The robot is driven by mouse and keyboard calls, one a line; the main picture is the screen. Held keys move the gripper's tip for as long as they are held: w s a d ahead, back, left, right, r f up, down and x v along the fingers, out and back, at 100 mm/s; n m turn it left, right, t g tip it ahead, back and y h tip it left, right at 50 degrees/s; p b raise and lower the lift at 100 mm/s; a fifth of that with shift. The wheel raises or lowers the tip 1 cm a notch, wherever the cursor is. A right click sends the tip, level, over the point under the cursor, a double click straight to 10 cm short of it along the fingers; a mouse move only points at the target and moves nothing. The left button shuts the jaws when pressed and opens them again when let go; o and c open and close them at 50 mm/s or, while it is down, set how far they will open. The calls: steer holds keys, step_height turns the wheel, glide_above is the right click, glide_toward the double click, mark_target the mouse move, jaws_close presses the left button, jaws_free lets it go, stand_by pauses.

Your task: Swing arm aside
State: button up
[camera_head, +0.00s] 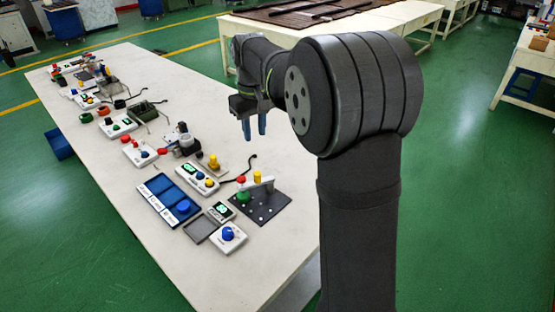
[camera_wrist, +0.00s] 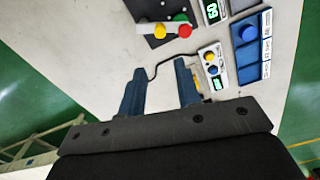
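A dark plate (camera_head: 268,205) lies near the right edge of the white table. On it are a pale swing arm (camera_head: 263,187), a yellow knob (camera_head: 257,177), a red knob (camera_head: 241,180) and a green button (camera_head: 243,197). In the wrist view, the plate (camera_wrist: 151,10) is at the top, with the yellow knob (camera_wrist: 160,30), red knob (camera_wrist: 185,31) and green button (camera_wrist: 180,18) close together. My gripper (camera_head: 255,136) is open and empty above the table, behind the plate in the head view. Its two blue fingers (camera_wrist: 160,67) are apart, with only a cable on the table visible between them.
Beside the plate are a blue tray (camera_head: 158,205) with a blue knob, a white box with display (camera_head: 197,180), a small display (camera_head: 221,211) and a white box with blue knob (camera_head: 228,237). More devices line the table's far left. The table's right strip is clear.

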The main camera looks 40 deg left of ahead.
mark_target(257, 173)
step_height(257, 173, down, 16)
steer(key=shift+f, duration=0.1)
stand_by(0.4)
jaws_close()
